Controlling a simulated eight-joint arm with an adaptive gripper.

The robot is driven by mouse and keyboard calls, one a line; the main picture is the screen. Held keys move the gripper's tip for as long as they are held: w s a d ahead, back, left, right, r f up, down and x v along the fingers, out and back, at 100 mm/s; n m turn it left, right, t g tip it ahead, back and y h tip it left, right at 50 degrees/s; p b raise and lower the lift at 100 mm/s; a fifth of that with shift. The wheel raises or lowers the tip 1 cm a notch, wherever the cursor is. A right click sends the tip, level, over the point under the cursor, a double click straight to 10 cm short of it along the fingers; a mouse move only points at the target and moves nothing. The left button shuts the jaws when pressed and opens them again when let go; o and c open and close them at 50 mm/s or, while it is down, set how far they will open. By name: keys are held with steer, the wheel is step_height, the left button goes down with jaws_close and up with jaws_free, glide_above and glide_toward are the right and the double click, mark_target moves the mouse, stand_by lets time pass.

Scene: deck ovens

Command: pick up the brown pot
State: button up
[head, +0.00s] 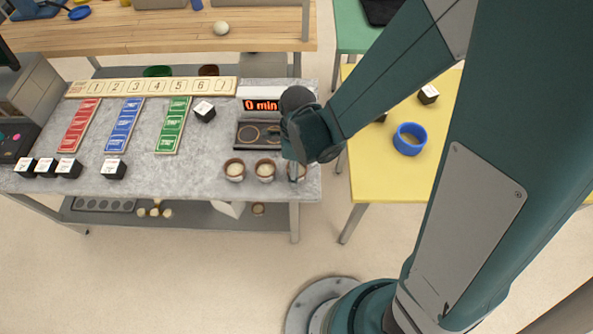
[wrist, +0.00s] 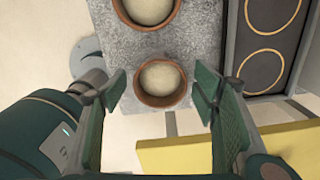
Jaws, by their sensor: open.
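Three brown pots with pale contents stand in a row at the front right of the grey counter in the head view: a left pot (head: 234,170), a middle pot (head: 265,170) and a right pot (head: 298,172), which my arm's end partly covers. In the wrist view, one brown pot (wrist: 163,83) shows between the fingertips of my open gripper (wrist: 160,92), with a gap on each side. Another brown pot (wrist: 147,10) is cut off at the top edge. My gripper holds nothing, and its height above the pot is hard to tell.
A deck oven (head: 262,133) with ringed plates stands behind the pots; its plates (wrist: 265,65) are close to the right finger. A yellow table (head: 385,178) with a blue pot (head: 409,139) is on the right.

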steer(key=c, duration=1.1)
steer(key=shift+r, duration=0.15)
steer(key=shift+r+p, duration=0.85)
steer(key=shift+r, duration=4)
